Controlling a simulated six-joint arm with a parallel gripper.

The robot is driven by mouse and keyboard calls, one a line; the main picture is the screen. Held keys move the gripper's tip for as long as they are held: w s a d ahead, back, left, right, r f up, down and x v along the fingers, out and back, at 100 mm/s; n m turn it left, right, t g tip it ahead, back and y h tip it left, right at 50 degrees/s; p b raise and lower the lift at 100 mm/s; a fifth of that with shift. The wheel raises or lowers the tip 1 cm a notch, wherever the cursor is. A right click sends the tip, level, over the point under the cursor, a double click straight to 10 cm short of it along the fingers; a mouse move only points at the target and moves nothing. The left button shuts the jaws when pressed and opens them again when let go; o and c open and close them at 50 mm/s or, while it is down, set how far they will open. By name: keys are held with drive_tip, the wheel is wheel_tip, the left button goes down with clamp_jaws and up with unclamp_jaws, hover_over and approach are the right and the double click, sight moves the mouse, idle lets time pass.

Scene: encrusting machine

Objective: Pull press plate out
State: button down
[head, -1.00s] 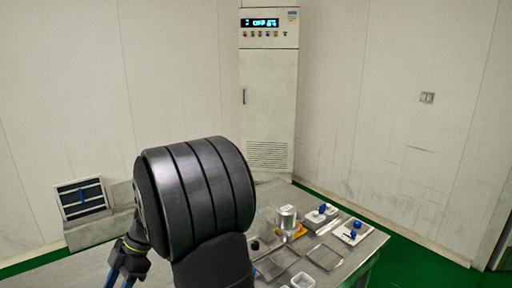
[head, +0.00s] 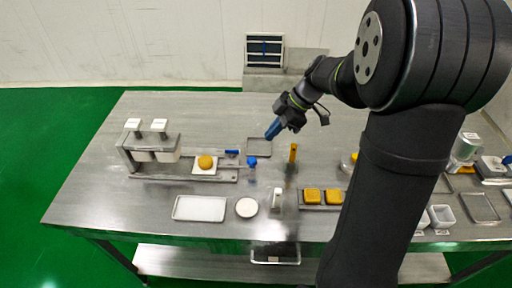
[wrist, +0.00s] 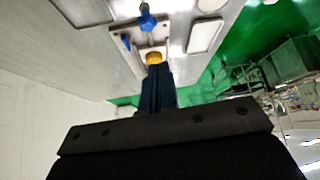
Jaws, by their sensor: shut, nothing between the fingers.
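The press (head: 152,147), a metal frame with two white blocks on top, stands at the left of the table. A white square plate (head: 204,170) with a round yellow piece (head: 206,161) on it lies on the metal base (head: 215,178) right of the press. I cannot tell for sure which part is the press plate. My gripper (head: 271,134) is shut and empty, its blue fingers above the table, right of the base and apart from it. In the wrist view the fingers (wrist: 155,72) point toward a yellow piece (wrist: 153,57), with a blue knob (wrist: 147,20) beyond.
A blue-topped item (head: 252,163) and a small blue piece (head: 231,153) are near the base. A white tray (head: 200,208) and a round white dish (head: 246,207) lie at the front. Two yellow blocks (head: 312,196) sit to the right. The back left table is clear.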

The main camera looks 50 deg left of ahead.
drive_tip(key=n+t+h, duration=0.2)
hover_over(249, 162)
drive_tip(key=s+a, duration=0.1)
drive_tip(key=f, duration=0.1)
drive_tip(key=x, duration=1)
drive_tip(key=shift+s+a+f, duration=0.1)
drive_tip(key=shift+a+f, duration=0.05)
drive_tip(key=shift+a, duration=0.05)
drive_tip(key=shift+w+d, duration=0.25)
drive_tip(key=shift+w, duration=0.3)
drive_tip(key=shift+w+d, duration=0.25)
drive_tip(key=shift+w, duration=0.3)
drive_tip(key=shift+w+d, duration=0.4)
drive_tip(key=shift+w, duration=0.35)
drive_tip(key=shift+w+d+f, duration=0.1)
drive_tip(key=shift+w+d, duration=0.6)
